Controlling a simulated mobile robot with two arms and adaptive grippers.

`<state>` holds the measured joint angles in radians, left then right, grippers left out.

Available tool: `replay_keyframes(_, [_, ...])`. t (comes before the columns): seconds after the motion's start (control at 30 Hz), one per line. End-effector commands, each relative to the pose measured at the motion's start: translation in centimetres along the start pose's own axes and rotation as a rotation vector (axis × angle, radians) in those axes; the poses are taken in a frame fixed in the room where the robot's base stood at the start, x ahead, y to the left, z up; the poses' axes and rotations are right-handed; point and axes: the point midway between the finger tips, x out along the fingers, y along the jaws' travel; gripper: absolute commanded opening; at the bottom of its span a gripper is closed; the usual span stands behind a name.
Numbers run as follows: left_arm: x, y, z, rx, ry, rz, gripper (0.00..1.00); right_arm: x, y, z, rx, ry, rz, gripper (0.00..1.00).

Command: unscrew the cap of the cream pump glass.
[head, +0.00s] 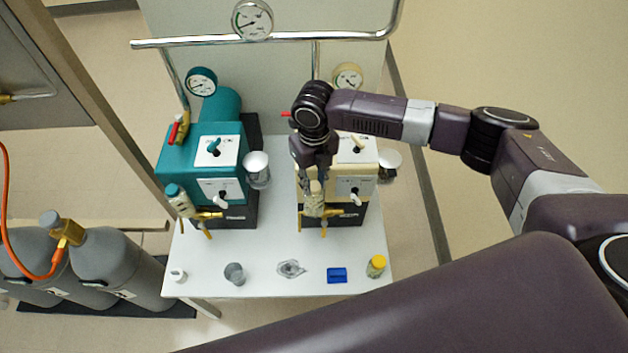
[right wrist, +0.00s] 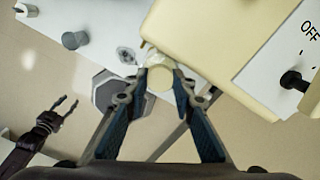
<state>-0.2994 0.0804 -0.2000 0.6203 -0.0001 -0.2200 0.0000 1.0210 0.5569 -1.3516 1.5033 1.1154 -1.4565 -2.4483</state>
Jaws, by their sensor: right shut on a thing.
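The cream pump (head: 362,180) stands on the right of the white table, and its pump glass (head: 314,206) hangs at its front left. The glass has a cream cap on top. My right gripper (head: 316,180) comes down over the glass from above and is shut on the cap. In the right wrist view the round cream cap (right wrist: 160,79) sits between my two fingertips, and most of the glass is hidden below it. My left gripper (right wrist: 65,108) shows only in the right wrist view, at the left, with its fingers apart and empty.
A teal pump (head: 205,160) with its own capped glass (head: 179,200) stands left. Along the table's front lie a small white cup (head: 178,276), a grey cup (head: 235,273), a clear dish (head: 291,268), a blue block (head: 337,275) and a yellow-capped jar (head: 376,266). Grey cylinders (head: 125,270) stand left.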

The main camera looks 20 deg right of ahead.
Motion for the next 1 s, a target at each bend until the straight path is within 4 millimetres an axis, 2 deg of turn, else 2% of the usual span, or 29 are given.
replay_keyframes(0.37, [0.1, 0.0, 0.0, 0.000, 0.000, 0.000, 0.40, 0.0, -0.1, 0.0, -0.483, 0.000, -0.002, 0.00])
replay_keyframes(0.4, [0.9, 0.0, 0.1, 0.000, 0.000, 0.000, 0.40, 0.4, -0.1, 0.1, -0.513, -0.002, -0.003, 0.00])
replay_keyframes(0.53, [1.5, 0.1, 0.1, 0.000, 0.000, 0.000, 0.40, 0.2, -0.1, 0.0, -0.578, -0.001, -0.002, 0.00])
replay_keyframes(0.8, [1.4, 0.1, 0.1, 0.000, 0.000, 0.000, 0.40, 0.0, 0.0, -0.1, -0.590, 0.001, 0.000, 0.00])
replay_keyframes(0.83, [1.4, 0.1, 0.1, 0.000, 0.000, 0.000, 0.40, 0.0, 0.0, -0.1, -0.590, 0.001, 0.000, 0.26])
replay_keyframes(0.9, [1.4, 0.1, 0.1, 0.000, 0.000, 0.000, 0.40, 0.0, 0.0, -0.1, -0.590, 0.001, 0.000, 0.32])
replay_keyframes(1.0, [1.4, 0.1, 0.1, 0.000, 0.000, 0.000, 0.40, 0.0, 0.0, 0.0, -0.589, 0.001, -0.001, 0.32])
